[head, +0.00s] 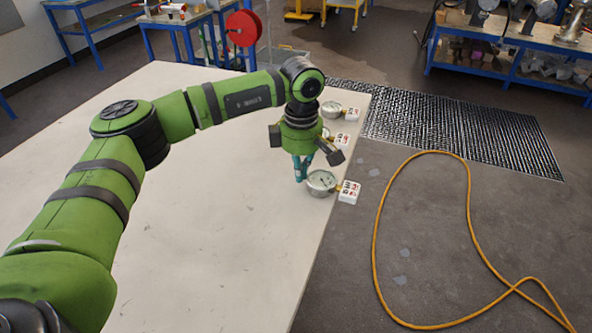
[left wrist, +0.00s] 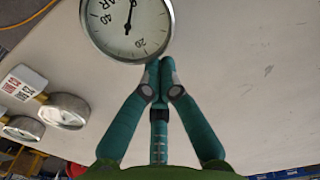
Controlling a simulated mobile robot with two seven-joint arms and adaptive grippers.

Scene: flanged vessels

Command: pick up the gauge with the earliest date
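Three round pressure gauges with white tags lie along the table's right edge. The near gauge (head: 321,183) has its tag (head: 349,191) at its right, the middle gauge (head: 326,132) is partly hidden by my arm, and the far gauge (head: 331,109) lies beyond. Date writing is too small to read. My left gripper (head: 301,178) points down just left of the near gauge, its fingertips together and empty. In the left wrist view, the near gauge's dial (left wrist: 128,22) is close by the fingertips (left wrist: 160,65); whether they touch is unclear. My right gripper is out of view.
The pale table (head: 235,225) is otherwise clear around the gauges. A yellow hose (head: 376,240) lies on the floor to the right, near a black grated mat (head: 460,125). Blue-framed benches (head: 510,55) stand further back.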

